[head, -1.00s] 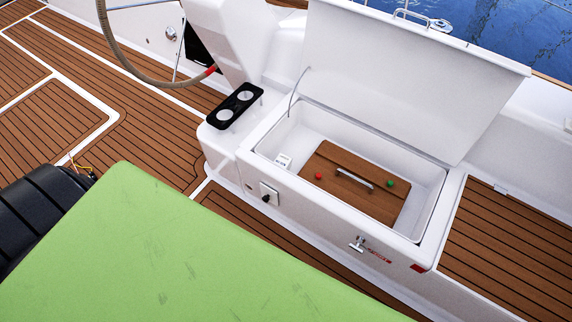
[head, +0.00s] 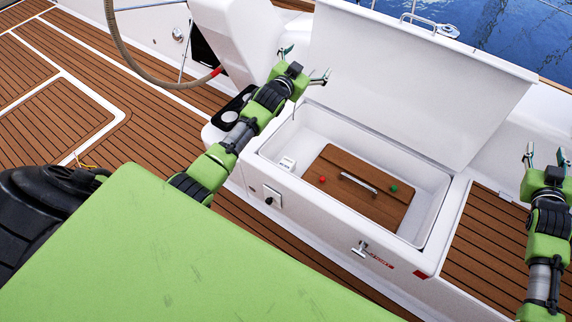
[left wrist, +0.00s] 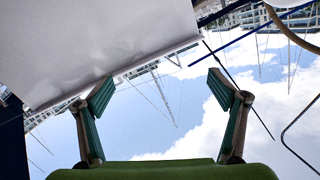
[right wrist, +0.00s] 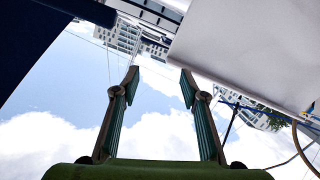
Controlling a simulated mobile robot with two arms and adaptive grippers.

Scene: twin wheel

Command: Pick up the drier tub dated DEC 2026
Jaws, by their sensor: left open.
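My left gripper (head: 304,64) is raised above the locker's left end, in front of the open lid, empty and open. In the left wrist view its fingers (left wrist: 155,105) are wide apart with sky between them. My right gripper (head: 545,155) is raised at the right edge of the head view. Its fingers (right wrist: 160,95) are apart and empty in the right wrist view.
The white lid (head: 420,75) stands open behind the locker. A wooden board (head: 360,200) with a metal handle (head: 359,183), a red ball (head: 323,180) and a green ball (head: 393,188) lies inside. A cup holder (head: 232,105) and a steering wheel (head: 120,55) are at left.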

